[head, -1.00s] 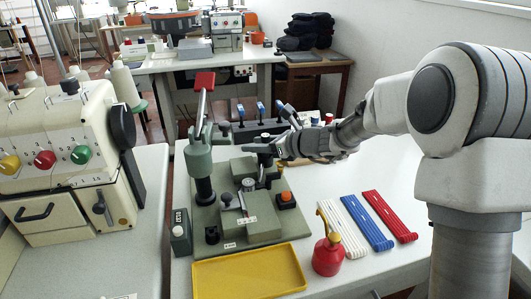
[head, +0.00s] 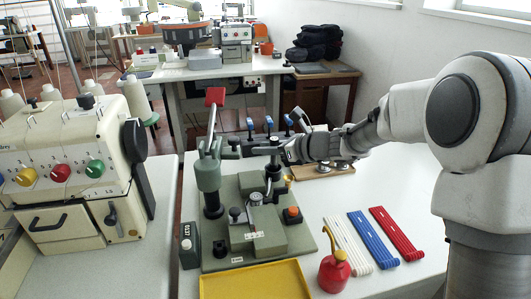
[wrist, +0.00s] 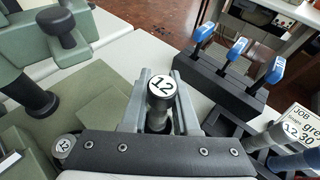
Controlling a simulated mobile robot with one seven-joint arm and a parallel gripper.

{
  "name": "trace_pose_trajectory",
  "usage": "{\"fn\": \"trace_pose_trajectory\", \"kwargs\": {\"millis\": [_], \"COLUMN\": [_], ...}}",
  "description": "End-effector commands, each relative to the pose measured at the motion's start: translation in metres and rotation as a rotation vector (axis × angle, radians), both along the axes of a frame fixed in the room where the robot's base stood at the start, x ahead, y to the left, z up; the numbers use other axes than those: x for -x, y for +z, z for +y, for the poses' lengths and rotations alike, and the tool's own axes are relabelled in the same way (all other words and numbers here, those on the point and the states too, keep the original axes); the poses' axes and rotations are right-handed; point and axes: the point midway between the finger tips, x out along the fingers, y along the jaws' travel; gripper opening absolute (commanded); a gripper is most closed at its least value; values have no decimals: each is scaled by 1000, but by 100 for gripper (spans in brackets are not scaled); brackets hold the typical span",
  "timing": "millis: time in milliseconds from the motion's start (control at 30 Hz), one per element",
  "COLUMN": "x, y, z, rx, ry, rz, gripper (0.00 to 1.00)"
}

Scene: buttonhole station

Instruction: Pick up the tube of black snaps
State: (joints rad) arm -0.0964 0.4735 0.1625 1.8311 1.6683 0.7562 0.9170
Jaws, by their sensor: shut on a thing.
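My gripper (wrist: 160,76) is shut on a dark tube (wrist: 158,112) in the wrist view. The tube stands between the two grey fingers, and its white round end marked "12" faces the camera. The tube's lower part is hidden by the gripper's black front bar, and the snaps inside cannot be made out. In the head view my gripper (head: 281,153) is beside the green snap machine (head: 208,180), to the right of its column.
In the wrist view, blue-handled levers (wrist: 238,47) stand on a black block at upper right. More tubes (wrist: 290,160) and a job card (wrist: 304,112) are at lower right. A yellow tray (head: 255,280), red oil can (head: 334,268) and coloured strips (head: 374,236) lie in front.

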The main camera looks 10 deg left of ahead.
Motion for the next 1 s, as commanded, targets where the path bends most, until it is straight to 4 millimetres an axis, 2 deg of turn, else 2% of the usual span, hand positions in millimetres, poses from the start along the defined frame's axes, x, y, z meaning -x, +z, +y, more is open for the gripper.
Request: {"fn": "trace_pose_trajectory", "kwargs": {"millis": [33, 400, 567, 767, 867, 1000], "x": [0, 38, 49, 51, 47, 43], "y": [17, 62, 73, 71, 61, 42], "z": [0, -75, -93, -115, -135, -174], "rx": [0, 0, -1, 0, -1, 0], "ry": [-1, -4, -2, -66, -166, -346], "rz": [-4, -2, -1, 3, 4, 5], "gripper": [0, 0, 0, 0, 0, 0]}}
